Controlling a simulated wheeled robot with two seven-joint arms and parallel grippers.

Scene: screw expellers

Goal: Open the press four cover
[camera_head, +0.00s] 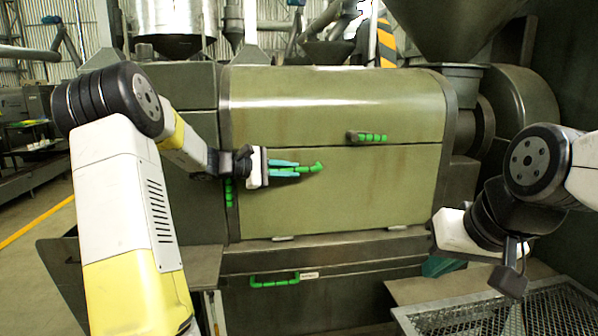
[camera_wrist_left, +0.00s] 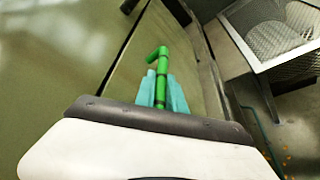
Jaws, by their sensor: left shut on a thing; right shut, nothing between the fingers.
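The press in front of me has an olive-green cover in two parts, an upper panel (camera_head: 340,95) and a lower panel (camera_head: 350,205), both closed in the head view. My left gripper (camera_head: 296,170) is shut on a green handle (camera_head: 317,166) on the lower panel. In the left wrist view the green handle (camera_wrist_left: 160,54) has a bent end and sits between the teal fingers of my left gripper (camera_wrist_left: 162,88). Another green handle (camera_head: 372,137) is near the upper panel's bottom edge. My right gripper (camera_head: 440,266) is low at the right, shut and empty, partly hidden by its own wrist.
A green handle (camera_head: 274,281) is on the base below the cover. A mesh-topped metal frame (camera_head: 500,316) stands at the lower right and also shows in the left wrist view (camera_wrist_left: 265,28). A large hopper (camera_head: 455,25) is above right.

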